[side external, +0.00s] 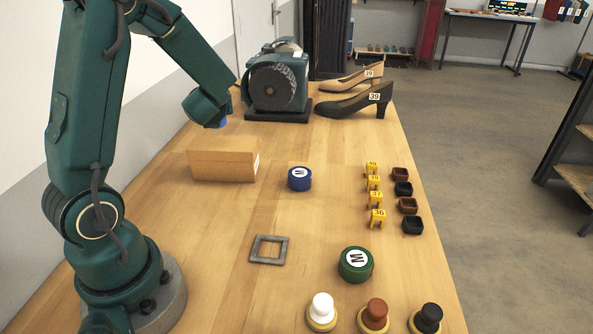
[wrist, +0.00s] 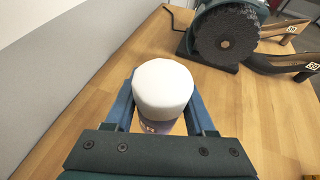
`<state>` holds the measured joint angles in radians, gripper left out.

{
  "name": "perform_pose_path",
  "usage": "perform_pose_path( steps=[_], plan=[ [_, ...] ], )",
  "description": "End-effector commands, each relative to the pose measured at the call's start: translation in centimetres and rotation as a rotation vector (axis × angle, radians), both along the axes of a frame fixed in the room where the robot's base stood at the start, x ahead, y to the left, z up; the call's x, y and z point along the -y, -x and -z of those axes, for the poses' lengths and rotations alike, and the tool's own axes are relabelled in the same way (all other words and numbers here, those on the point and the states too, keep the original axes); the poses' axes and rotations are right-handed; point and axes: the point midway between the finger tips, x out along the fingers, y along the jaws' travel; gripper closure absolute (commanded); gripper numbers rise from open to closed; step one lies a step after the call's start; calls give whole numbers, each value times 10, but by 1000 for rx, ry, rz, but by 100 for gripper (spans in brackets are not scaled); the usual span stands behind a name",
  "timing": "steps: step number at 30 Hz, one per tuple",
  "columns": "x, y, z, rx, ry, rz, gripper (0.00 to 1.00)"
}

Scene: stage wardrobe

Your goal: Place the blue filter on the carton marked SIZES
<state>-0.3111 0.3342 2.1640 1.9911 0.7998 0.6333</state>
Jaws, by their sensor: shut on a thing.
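My gripper (side external: 215,122) is high over the left of the table, beyond the carton. In the wrist view my gripper (wrist: 161,108) is shut on a round, white-topped piece (wrist: 163,85) with a bluish-violet lower part. I cannot tell whether this piece is the blue filter. In the side view only a bit of blue shows at the gripper's end. The brown carton (side external: 222,166) lies on the table, closed, with a flat bare top and a pale label on its right end. The label's words are too small to read.
A round blue piece marked M (side external: 299,179) stands right of the carton. A grey square frame (side external: 268,250) lies nearer. A green machine (side external: 277,85) and two shoes (side external: 355,101) stand at the back. Small yellow tags (side external: 375,197) and dark cups stand at the right.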

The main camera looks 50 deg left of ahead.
Motion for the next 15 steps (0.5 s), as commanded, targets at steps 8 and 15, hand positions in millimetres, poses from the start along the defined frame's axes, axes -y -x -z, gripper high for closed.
perform_pose_path(
  steps=[8,15],
  plan=[
    [2,-5,20,-8,1,0,100],
    [2,-5,42,-3,1,0,100]
  ],
)
